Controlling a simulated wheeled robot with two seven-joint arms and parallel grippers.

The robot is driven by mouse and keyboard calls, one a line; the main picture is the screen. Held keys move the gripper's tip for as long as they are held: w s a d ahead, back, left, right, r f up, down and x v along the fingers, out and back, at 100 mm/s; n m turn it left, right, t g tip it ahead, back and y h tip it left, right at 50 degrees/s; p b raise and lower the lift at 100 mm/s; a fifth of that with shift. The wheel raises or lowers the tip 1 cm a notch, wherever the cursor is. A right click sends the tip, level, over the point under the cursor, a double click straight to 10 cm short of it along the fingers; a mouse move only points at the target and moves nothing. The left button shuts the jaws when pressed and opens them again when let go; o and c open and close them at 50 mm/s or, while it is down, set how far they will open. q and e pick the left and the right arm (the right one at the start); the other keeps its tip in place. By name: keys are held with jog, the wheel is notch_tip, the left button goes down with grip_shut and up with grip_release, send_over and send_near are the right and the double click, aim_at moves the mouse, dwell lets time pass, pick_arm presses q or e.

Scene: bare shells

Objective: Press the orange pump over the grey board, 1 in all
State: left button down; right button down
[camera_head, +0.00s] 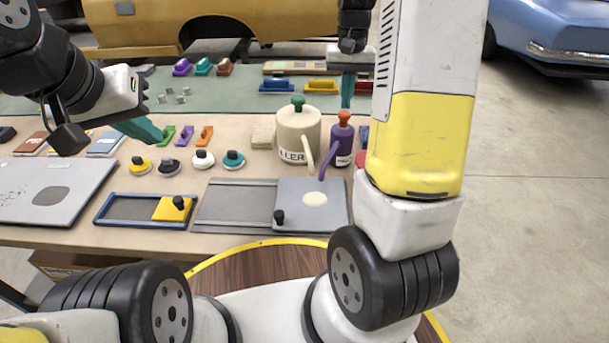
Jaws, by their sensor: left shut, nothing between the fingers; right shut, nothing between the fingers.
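The orange pump (344,117) tops a purple bottle (342,140) standing upright right of center. Its purple spout (326,164) points down and left, over the back of a light grey board (298,191). A pale oval patch (315,199) lies on that board; I cannot tell if it is dispensed stuff or a marking. My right gripper (347,104) points down with shut teal fingers just above the pump head; I cannot tell if they touch. My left gripper (158,137) is shut and empty over the left part of the table.
A cream bottle (297,134) with a green pump (298,103) stands just left of the purple one. Knobs in several colors, a blue-framed tray (130,208) and another grey board (88,187) lie to the left. My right arm hides the table's right end.

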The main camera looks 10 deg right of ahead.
aim_at(345, 112)
jog(key=shift+f, duration=1.65)
jog(key=shift+r, duration=1.65)
notch_tip(345, 112, up, 6)
